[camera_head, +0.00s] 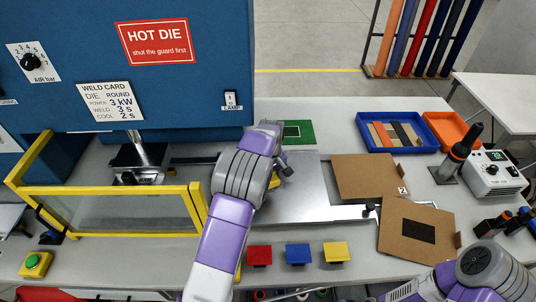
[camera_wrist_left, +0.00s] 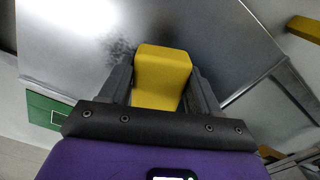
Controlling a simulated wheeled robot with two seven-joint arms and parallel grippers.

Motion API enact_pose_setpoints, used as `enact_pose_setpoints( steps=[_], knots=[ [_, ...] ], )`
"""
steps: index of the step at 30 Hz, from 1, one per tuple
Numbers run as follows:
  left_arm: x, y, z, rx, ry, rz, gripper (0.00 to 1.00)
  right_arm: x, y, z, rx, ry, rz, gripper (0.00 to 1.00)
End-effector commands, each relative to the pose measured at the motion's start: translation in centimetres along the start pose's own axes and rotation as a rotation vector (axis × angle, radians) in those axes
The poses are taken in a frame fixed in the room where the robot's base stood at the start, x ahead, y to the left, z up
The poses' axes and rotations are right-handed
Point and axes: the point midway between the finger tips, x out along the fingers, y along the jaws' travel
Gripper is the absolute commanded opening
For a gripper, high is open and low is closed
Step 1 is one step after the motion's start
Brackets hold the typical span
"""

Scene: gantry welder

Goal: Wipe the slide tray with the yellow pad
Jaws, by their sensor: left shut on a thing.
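The slide tray (camera_head: 310,200) is a flat grey metal plate on the table, in front of the blue machine and right of the yellow guard frame. In the left wrist view the tray (camera_wrist_left: 225,50) fills most of the picture and bears a dark speckled smudge beside the pad. My left gripper (camera_wrist_left: 160,92) is shut on the yellow pad (camera_wrist_left: 163,70), which is over the tray; I cannot tell whether it touches. In the head view my left arm largely hides the pad. My right arm shows at the lower right; its gripper is not in view.
The yellow guard frame (camera_head: 110,190) stands left of my left arm. Cardboard sheets (camera_head: 365,175) lie right of the tray, with a blue bin (camera_head: 362,130) behind. A green patch (camera_head: 298,132) lies behind the tray.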

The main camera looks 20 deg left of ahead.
Motion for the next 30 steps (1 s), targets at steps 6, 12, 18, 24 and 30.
enact_pose_setpoints(
  steps=[6,12,18,24,30],
  knots=[
    [-2.8,2.3,-4.2,-0.192,0.009,0.007,0.38,-1.0,-0.4,0.0,0.0,0.0,0.0,0.39],
    [-4.5,4.0,-6.3,-0.324,0.009,0.013,0.38,-1.7,-0.6,0.1,0.0,0.0,0.0,0.39],
    [-5.1,4.8,-7.2,-0.421,0.006,0.013,0.38,-2.4,-0.9,0.1,0.0,0.0,0.0,0.39],
    [-4.8,5.1,-7.8,-0.546,-0.001,0.008,0.38,-3.6,-1.3,0.2,0.0,0.0,0.0,0.39],
    [-2.9,4.5,-8.3,-0.752,-0.013,0.003,0.38,-5.3,-2.0,0.2,0.0,0.0,0.0,0.39]
  ],
)
